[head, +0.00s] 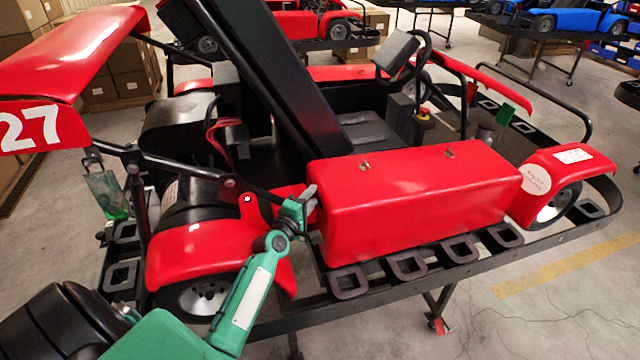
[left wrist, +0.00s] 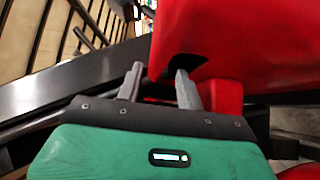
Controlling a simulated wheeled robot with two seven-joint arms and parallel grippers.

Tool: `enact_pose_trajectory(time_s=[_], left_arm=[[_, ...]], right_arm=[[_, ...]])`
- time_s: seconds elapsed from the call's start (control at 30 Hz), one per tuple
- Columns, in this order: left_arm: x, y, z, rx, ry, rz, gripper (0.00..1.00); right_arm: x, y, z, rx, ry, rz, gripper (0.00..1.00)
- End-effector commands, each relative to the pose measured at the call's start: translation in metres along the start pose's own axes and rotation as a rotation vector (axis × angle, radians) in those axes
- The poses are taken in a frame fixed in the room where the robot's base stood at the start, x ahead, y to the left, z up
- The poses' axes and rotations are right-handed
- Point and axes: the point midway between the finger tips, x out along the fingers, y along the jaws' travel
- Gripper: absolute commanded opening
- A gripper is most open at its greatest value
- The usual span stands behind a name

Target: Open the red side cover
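The red side cover (head: 420,200) is a long box-shaped panel on the near side of the kart, and it sits closed against the body. My left gripper (head: 310,214) is at the cover's left end, with its fingers apart. In the left wrist view the gripper (left wrist: 159,71) has a clear gap between its fingers. One fingertip is at a dark notch in the lower edge of the red cover (left wrist: 240,45); the other is left of the cover. I cannot tell whether the fingertip touches it. My right gripper is not in view.
The kart rests on a black stand (head: 375,290) with several square loops along its near edge. A red front fender (head: 548,190) is right of the cover, and a red rear fender (head: 205,250) is beside my left arm. Open floor (head: 560,310) lies at the near right.

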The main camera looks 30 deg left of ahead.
Motion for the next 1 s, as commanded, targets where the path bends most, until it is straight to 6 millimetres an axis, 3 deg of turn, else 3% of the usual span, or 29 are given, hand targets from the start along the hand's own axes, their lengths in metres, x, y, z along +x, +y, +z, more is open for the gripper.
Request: enact_pose_trajectory(time_s=[0.1,0.3,0.77,0.97,1.0], left_arm=[[0.022,0.003,0.0,0.001,-0.001,0.0,0.37],[0.048,0.001,0.0,0.002,-0.001,0.0,0.37],[0.059,0.0,0.0,0.001,0.0,-0.001,0.37],[0.059,-0.001,0.0,0.001,-0.001,-0.002,0.02],[0.059,-0.001,0.0,0.001,-0.001,-0.003,0.0]], right_arm=[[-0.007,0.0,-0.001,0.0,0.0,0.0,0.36],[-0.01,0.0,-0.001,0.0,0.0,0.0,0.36],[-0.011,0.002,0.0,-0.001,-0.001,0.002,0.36],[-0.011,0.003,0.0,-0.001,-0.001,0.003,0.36],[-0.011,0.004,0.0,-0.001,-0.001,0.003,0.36]])
